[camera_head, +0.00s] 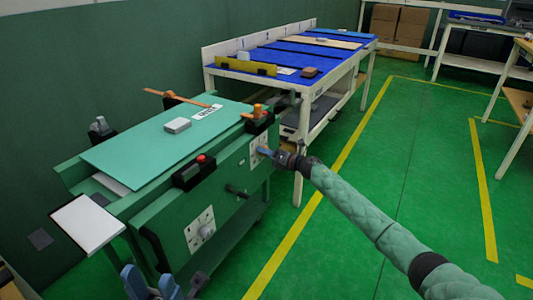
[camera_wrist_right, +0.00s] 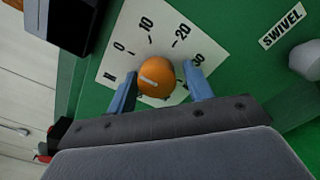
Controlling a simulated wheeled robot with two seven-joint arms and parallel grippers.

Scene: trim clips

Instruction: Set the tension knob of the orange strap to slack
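The orange tension knob (camera_wrist_right: 156,78) sits on a white dial plate (camera_wrist_right: 118,60) marked 0, 10, 20 and 30. A pale line shows on its face. My right gripper (camera_wrist_right: 160,86) has its blue fingers on either side of the knob, with small gaps visible. In the head view my right gripper (camera_head: 266,153) is at the bench's front face and hides the knob. The orange strap (camera_head: 188,100) lies at the far edge of the green board (camera_head: 145,145); an orange piece (camera_head: 257,111) stands at the right corner. My left gripper (camera_head: 150,287) is open and empty at the bottom.
A grey knob (camera_wrist_right: 306,60) stands near a SWIVEL label (camera_wrist_right: 284,26). Another white dial plate (camera_head: 199,231) is lower left on the bench front. A black block with a red button (camera_head: 200,160) sits on the front edge. A grey block (camera_head: 177,125) lies on the board. Green floor is open at right.

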